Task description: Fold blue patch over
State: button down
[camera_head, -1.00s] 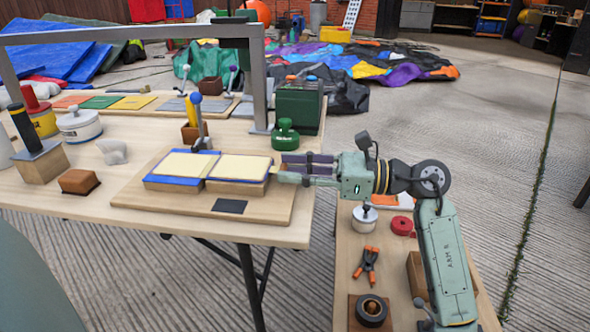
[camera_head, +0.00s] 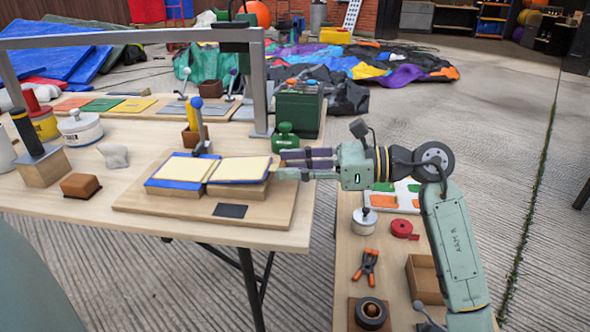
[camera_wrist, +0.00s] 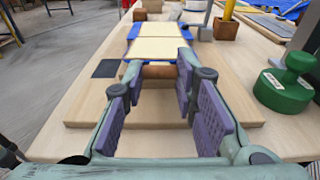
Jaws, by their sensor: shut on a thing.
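The blue patch (camera_head: 178,184) has two halves with cream faces up, lying across two low wooden blocks on a wooden board. The right half (camera_head: 241,169) looks slightly lifted at its right end. The exact contact of the fingertips is hard to see.
A green weight with a knob (camera_head: 286,137) stands close behind my gripper. A lever with a blue knob (camera_head: 201,125) stands behind the patch. A dark square (camera_head: 230,211) lies on the board's front. A grey frame (camera_head: 262,85) spans the table. A side table (camera_head: 345,255) holds tools.

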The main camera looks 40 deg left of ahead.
aim_at(256, 168)
jog(key=r+t+h+p, duration=0.1)
jog(key=r+p, duration=0.1)
jog(key=s+a+r+t+h+p, duration=0.1)
jog(key=r+h+p, duration=0.1)
jog(key=r, duration=0.1)
jog(key=a+r+h+p, duration=0.1)
jog(key=r, duration=0.2)
jog(key=shift+s+a+t+p, duration=0.15)
jog(key=shift+s+t+p, duration=0.05)
jog(key=shift+t+p, duration=0.2)
jog(key=s+a+r+t+h+p, duration=0.1)
jog(key=s+a+r+h+p, duration=0.1)
jog(key=s+a+p, duration=0.3)
jog(key=s+a+r+t+h+p, duration=0.2)
jog(key=s+a+p, duration=0.3)
jog(key=a, duration=0.6)
jog(key=shift+r+h+p, duration=0.55)
jog(key=shift+r+h, duration=0.1)
jog(key=shift+h, duration=0.05)
jog(key=shift+a, duration=0.15)
